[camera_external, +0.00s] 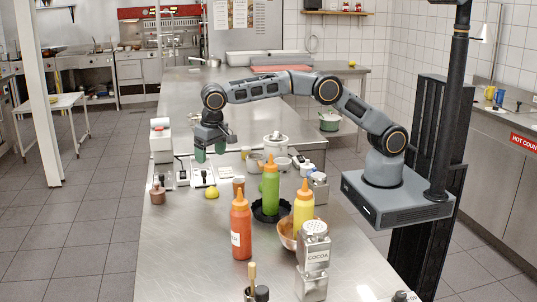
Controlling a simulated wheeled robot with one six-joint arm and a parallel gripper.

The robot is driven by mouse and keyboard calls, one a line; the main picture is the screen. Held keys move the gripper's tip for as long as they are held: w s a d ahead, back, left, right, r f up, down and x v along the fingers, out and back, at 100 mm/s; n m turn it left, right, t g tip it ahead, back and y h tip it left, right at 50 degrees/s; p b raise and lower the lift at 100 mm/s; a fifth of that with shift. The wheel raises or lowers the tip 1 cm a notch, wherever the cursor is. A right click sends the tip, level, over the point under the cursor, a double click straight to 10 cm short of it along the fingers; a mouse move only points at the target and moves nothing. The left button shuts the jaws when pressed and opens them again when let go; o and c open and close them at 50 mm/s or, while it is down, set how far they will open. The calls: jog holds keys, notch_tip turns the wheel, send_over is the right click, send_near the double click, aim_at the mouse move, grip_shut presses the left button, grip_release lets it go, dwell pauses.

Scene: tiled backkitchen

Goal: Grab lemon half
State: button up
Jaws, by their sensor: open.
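The lemon half (211,192) is a small yellow dome on the steel counter, left of the brown jar and in front of the row of small switch-like items. My gripper (209,152) has green fingertips and points down above the counter, behind the lemon half in this view and apart from it. The gripper is open, and I see nothing held in it. The exact gap between its fingers is too small to judge.
On the steel counter (185,262) stand a red bottle (241,230), a green bottle (270,188), a yellow bottle (303,207) and a cocoa shaker (314,247), right of the lemon half. A small brown pot (158,194) stands to its left. The counter's front left is clear.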

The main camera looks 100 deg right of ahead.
jog(key=m, duration=0.1)
send_near(212, 188)
jog(key=f, duration=0.2)
jog(key=w+f+p, duration=0.1)
jog(key=f, duration=0.2)
jog(key=shift+d, duration=0.1)
jog(key=shift+d+f+p, duration=0.25)
jog(key=shift+f+p, duration=0.2)
jog(key=shift+f, duration=0.85)
jog(key=shift+d+f+p, duration=0.25)
jog(key=shift+f+p, duration=0.2)
jog(key=shift+f, duration=0.9)
jog(key=shift+c, duration=0.2)
jog(key=c, duration=1)
jog(key=shift+o, duration=0.2)
jog(key=shift+r, duration=0.1)
